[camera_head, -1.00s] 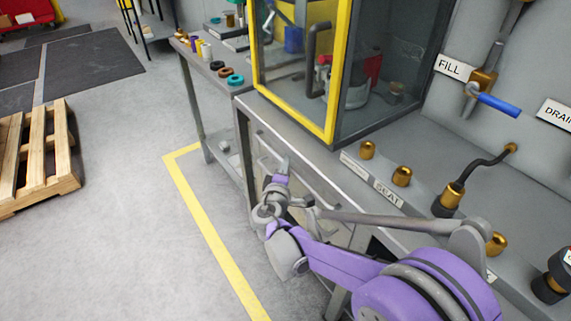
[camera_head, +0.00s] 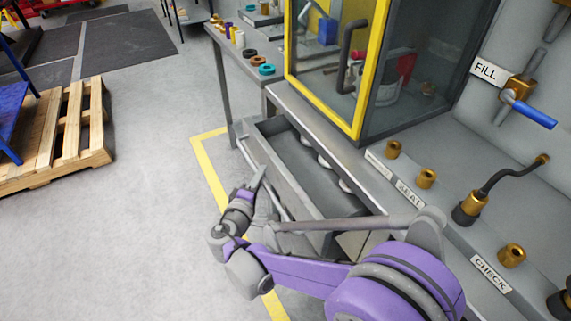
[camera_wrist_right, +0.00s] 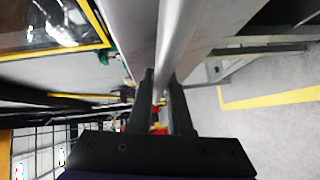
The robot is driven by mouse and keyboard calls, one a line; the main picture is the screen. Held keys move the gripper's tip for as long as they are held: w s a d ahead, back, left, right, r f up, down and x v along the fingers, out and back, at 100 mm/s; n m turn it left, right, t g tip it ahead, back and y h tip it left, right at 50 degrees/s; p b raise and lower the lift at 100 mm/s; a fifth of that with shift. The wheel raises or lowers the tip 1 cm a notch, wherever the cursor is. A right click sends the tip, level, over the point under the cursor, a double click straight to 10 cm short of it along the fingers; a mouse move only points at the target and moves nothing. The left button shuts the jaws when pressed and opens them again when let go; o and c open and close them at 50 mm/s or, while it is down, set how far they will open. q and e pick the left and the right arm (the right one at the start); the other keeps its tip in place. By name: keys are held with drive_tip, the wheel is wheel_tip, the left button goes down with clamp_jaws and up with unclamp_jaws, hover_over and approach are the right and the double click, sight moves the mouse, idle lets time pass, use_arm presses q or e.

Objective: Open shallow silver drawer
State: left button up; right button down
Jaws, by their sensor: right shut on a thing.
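The shallow silver drawer (camera_head: 278,173) under the workbench stands pulled out, its inside visible from above. Its long bar handle (camera_head: 247,155) runs along the front face. My right gripper (camera_head: 259,180) is at the handle, in front of the drawer. In the right wrist view the two dark fingers (camera_wrist_right: 162,100) are closed around the grey handle bar (camera_wrist_right: 176,40), which runs away from the camera between them. Part of the drawer's near end is hidden behind my right arm. My left gripper is not in view.
The workbench carries a yellow-framed cabinet (camera_head: 381,70), brass fittings (camera_head: 426,178) and a blue-handled valve (camera_head: 530,110). A side table (camera_head: 238,68) holds small coloured rings. Several pale round things lie at the drawer's back edge. Floor left of the drawer is clear up to a wooden pallet (camera_head: 60,130).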

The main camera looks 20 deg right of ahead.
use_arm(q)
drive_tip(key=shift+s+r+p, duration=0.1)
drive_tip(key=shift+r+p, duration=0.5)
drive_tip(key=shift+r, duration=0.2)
use_arm(e)
drive_tip(key=s+a, duration=0.1)
drive_tip(key=a, duration=1.3)
drive_tip(key=shift+a, duration=0.25)
drive_tip(key=shift+s, duration=0.1)
drive_tip(key=c, duration=0.8)
unclamp_jaws()
drive_tip(key=shift+c, duration=0.2)
